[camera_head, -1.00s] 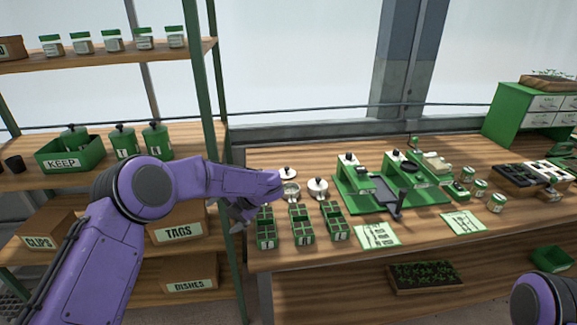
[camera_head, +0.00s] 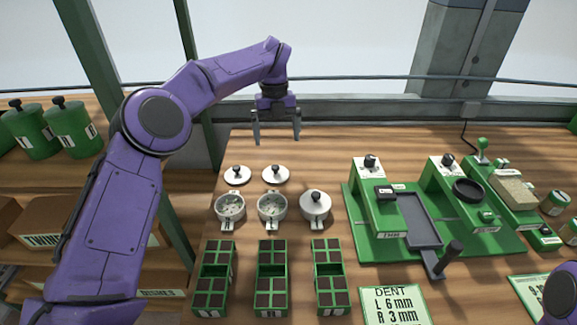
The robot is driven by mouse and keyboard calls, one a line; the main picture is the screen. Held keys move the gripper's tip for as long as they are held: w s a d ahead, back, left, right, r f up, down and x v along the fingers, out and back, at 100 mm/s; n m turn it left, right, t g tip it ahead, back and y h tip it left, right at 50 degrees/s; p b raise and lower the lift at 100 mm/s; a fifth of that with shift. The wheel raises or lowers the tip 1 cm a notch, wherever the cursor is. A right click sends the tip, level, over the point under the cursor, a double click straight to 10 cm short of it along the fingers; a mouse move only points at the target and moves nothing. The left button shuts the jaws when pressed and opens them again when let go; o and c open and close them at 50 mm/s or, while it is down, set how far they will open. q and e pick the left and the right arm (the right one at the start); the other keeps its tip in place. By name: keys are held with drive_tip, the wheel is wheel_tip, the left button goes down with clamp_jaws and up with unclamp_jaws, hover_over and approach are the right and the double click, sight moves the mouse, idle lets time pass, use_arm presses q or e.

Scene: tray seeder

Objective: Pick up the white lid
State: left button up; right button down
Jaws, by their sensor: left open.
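Two white lids with black knobs lie flat on the bench: a left lid (camera_head: 237,175) and a right lid (camera_head: 275,174). A third white lid (camera_head: 315,198) sits on the rightmost pot. My left gripper (camera_head: 277,141) is open and empty, pointing down above the bench behind the two loose lids, apart from them. Only a purple part of my right arm shows at the lower right; its gripper is out of view.
Two open pots (camera_head: 230,208) and (camera_head: 272,208) with speckled contents stand in front of the loose lids. Green seed trays (camera_head: 215,277) stand nearer. A green seeder machine (camera_head: 380,248) is on the right. Shelves with green canisters (camera_head: 72,128) are at left. The bench behind the lids is clear.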

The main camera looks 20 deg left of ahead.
sight(275, 166)
use_arm(q)
drive_tip(key=shift+s+d+f, duration=0.1)
drive_tip(key=shift+s+f, duration=0.05)
drive_tip(key=shift+f, duration=0.45)
drive_tip(key=shift+s+f, duration=0.15)
drive_tip(key=shift+f, duration=0.45)
drive_tip(key=shift+s+f, duration=1.1)
drive_tip(key=shift+f, duration=0.05)
drive_tip(key=f, duration=0.3)
drive_tip(key=f+p, duration=0.1)
drive_tip(key=f, duration=0.1)
drive_tip(key=shift+w, duration=0.35)
drive_tip(key=shift+s+f, duration=0.1)
drive_tip(key=shift+s, duration=0.2)
drive_tip(key=shift+d, duration=0.1)
drive_tip(key=c, duration=0.9)
use_arm(e)
drive_tip(key=shift+s+r, duration=0.35)
drive_tip(key=shift+r, duration=0.1)
